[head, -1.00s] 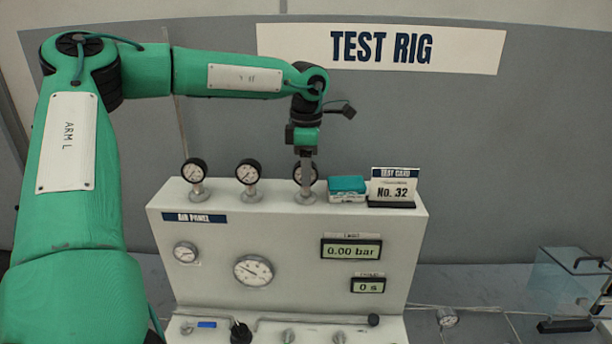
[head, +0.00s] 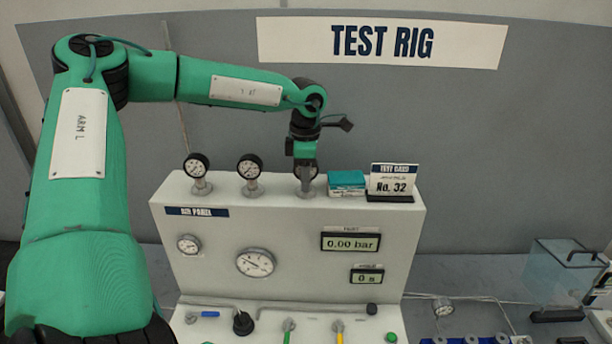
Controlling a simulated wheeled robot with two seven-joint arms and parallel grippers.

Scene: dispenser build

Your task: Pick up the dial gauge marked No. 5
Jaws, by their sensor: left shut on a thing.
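My left gripper (head: 306,178) points down at the third dial gauge from the left on top of the test rig. It is shut on this gauge (head: 306,192), which stands upright; the gripper covers most of its dial. Two similar gauges, one at the left (head: 197,166) and one in the middle (head: 249,167), stand upright on the same top. I cannot read a number on any of the three. My right gripper is not in view.
A teal-and-white box (head: 347,186) and a test card reading No. 32 (head: 392,182) stand just right of the held gauge. The rig's front panel (head: 210,270) has dials and displays.

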